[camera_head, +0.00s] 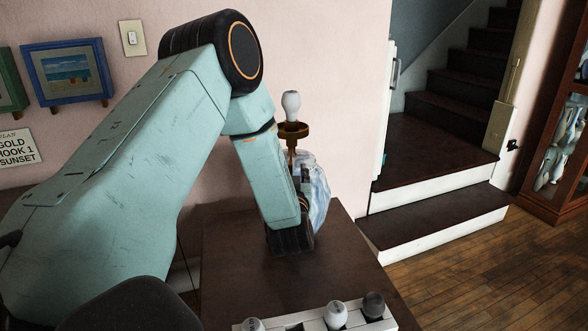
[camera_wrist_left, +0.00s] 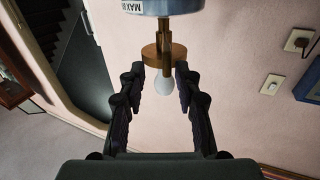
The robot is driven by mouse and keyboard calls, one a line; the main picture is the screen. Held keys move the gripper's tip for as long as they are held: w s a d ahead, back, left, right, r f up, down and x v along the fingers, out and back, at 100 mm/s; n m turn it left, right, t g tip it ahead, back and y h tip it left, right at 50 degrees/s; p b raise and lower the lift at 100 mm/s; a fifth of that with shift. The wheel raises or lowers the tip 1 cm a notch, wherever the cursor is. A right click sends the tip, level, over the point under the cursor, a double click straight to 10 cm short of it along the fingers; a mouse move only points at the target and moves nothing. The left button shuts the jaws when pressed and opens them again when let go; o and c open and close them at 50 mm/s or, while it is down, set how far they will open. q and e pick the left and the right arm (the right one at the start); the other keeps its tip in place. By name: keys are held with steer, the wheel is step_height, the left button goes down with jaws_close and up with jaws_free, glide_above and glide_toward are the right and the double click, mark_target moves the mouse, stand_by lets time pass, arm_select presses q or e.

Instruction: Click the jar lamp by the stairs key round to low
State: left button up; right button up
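The jar lamp stands on the dark table (camera_head: 245,270), with a pale glass jar (camera_head: 319,195), a brass socket (camera_head: 291,131) and an unlit white bulb (camera_head: 291,103). My left arm hides part of the jar. My left gripper (camera_wrist_left: 160,72) is open. In the left wrist view, which is upside down, its fingers lie either side of the brass socket (camera_wrist_left: 165,50) and bulb (camera_wrist_left: 165,84), with gaps showing. The jar base carries a "MAX" label (camera_wrist_left: 130,6). I cannot make out the switch key clearly. My right gripper is not in view.
A white rack (camera_head: 310,318) with bulbs, one dark (camera_head: 373,305), is at the table's front edge. Stairs (camera_head: 435,150) rise at the right, beside a glass-fronted cabinet (camera_head: 560,150). Framed pictures (camera_head: 68,70) and a light switch (camera_head: 132,38) are on the pink wall.

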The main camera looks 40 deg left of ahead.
arm_select(q)
steer(key=w+a, duration=0.1)
steer(key=w+a+f, duration=0.1)
steer(key=a, duration=0.1)
steer(key=shift+w+a, duration=0.1)
steer(key=shift+w, duration=0.05)
steer(key=shift+d+r, duration=0.35)
steer(key=shift+d, duration=0.05)
steer(key=shift+a+f, duration=0.15)
steer(key=shift+a, duration=0.2)
steer(key=shift+c, duration=0.9)
steer(key=shift+a+f, duration=0.1)
steer(key=shift+c, duration=0.7)
steer(key=shift+d, duration=0.3)
jaws_close()
steer(key=shift+a, duration=0.15)
